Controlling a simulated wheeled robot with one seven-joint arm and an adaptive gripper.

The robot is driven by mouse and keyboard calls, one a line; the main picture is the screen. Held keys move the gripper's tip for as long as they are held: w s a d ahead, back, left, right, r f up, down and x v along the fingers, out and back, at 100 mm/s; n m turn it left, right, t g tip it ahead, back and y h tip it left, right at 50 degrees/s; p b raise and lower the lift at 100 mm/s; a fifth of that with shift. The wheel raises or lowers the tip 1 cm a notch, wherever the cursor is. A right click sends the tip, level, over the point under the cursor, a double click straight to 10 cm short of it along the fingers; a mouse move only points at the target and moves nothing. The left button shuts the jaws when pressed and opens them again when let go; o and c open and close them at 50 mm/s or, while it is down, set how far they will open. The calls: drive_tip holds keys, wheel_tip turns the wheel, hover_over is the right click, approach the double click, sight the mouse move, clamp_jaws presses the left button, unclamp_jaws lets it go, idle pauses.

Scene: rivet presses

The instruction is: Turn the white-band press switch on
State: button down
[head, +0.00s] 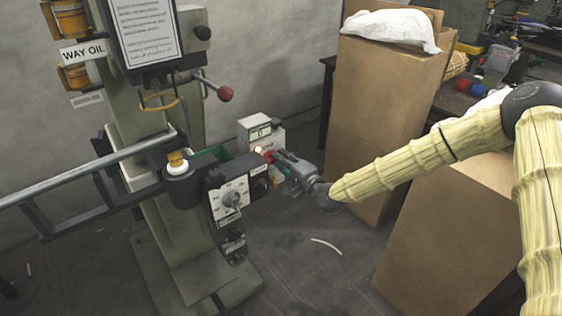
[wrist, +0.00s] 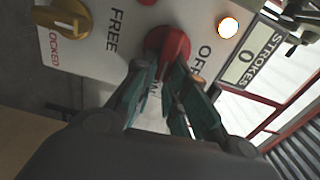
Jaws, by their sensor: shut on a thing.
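The press (head: 165,222) is a grey-green machine at the left of the head view, with a white ring (head: 176,168) under an orange cap on its front. Its switch is a red knob (wrist: 170,43) on a light panel in the wrist view. "OFF" is printed to its right; lettering below it is partly hidden by my fingers. My gripper (wrist: 161,72) has its two greenish fingers shut on either side of the knob. In the head view my gripper (head: 280,160) reaches the panel from the right and hides much of the knob.
A lit lamp (wrist: 228,27) and a strokes counter (wrist: 250,55) reading 0 are beside the knob. A yellow knob (wrist: 70,19) sits between "FREE" and "LOCKED". A grey dial box (head: 231,200) is left of my gripper. Tall cardboard boxes (head: 385,100) stand at the right.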

drive_tip(key=shift+f+m, duration=0.15)
drive_tip(key=shift+m, duration=0.25)
drive_tip(key=c, duration=1.4)
unclamp_jaws()
drive_tip(key=shift+c, duration=0.2)
drive_tip(key=shift+s, duration=0.1)
drive_tip(key=v, duration=1.2)
